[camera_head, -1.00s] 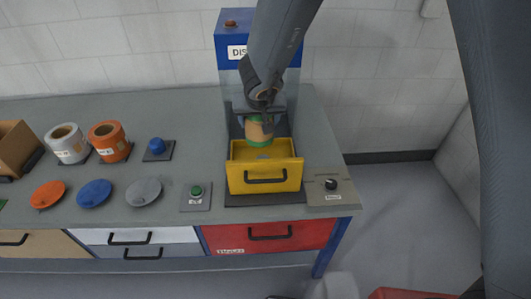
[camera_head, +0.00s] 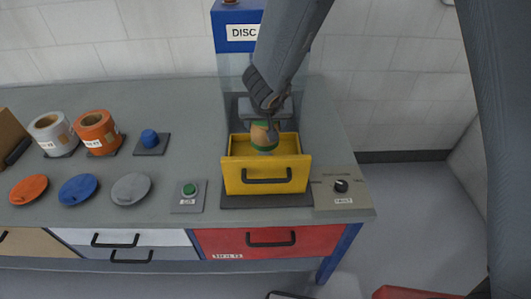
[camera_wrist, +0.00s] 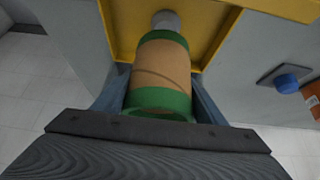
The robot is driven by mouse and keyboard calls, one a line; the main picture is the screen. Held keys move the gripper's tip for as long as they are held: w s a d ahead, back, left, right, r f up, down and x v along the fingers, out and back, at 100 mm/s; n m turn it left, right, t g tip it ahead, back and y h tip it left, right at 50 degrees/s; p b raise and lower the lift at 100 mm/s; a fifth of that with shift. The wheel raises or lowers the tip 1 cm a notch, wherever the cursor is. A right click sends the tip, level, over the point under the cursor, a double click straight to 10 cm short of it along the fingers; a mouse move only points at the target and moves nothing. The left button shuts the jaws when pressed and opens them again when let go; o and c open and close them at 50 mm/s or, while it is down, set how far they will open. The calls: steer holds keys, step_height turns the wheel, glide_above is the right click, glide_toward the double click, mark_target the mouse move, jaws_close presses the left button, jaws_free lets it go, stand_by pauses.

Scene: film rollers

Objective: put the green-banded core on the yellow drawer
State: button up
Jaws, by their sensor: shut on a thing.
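The green-banded core (camera_head: 260,134) is a tan cylinder with green ends. It is held upright or nearly so over the yellow drawer (camera_head: 266,178), in the rear part of its opening. In the wrist view the core (camera_wrist: 162,72) lies between the two fingers of my gripper (camera_wrist: 160,95), which is shut on it. A grey round peg (camera_wrist: 165,20) shows at the core's far end, inside the yellow drawer (camera_wrist: 112,18). I cannot tell whether the core touches the peg. My wrist hides part of the core's top in the head view.
A blue disc dispenser (camera_head: 232,32) stands behind the drawer. A green button (camera_head: 189,190) is to its left and a black knob (camera_head: 341,186) to its right. Several rolls and discs lie further left. The bench's right edge is close.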

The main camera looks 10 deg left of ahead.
mark_target(266, 137)
steer(key=shift+f+b, duration=2.3)
steer(key=shift+f, duration=1.7)
steer(key=shift+f, duration=0.1)
steer(key=o, duration=1.1)
steer(key=shift+o, duration=0.2)
steer(key=shift+r, duration=0.25)
steer(key=p+v, duration=0.5)
steer(key=v, duration=0.6)
steer(key=shift+s+r, duration=0.25)
steer(key=shift+r, duration=0.05)
steer(key=shift+d, duration=0.1)
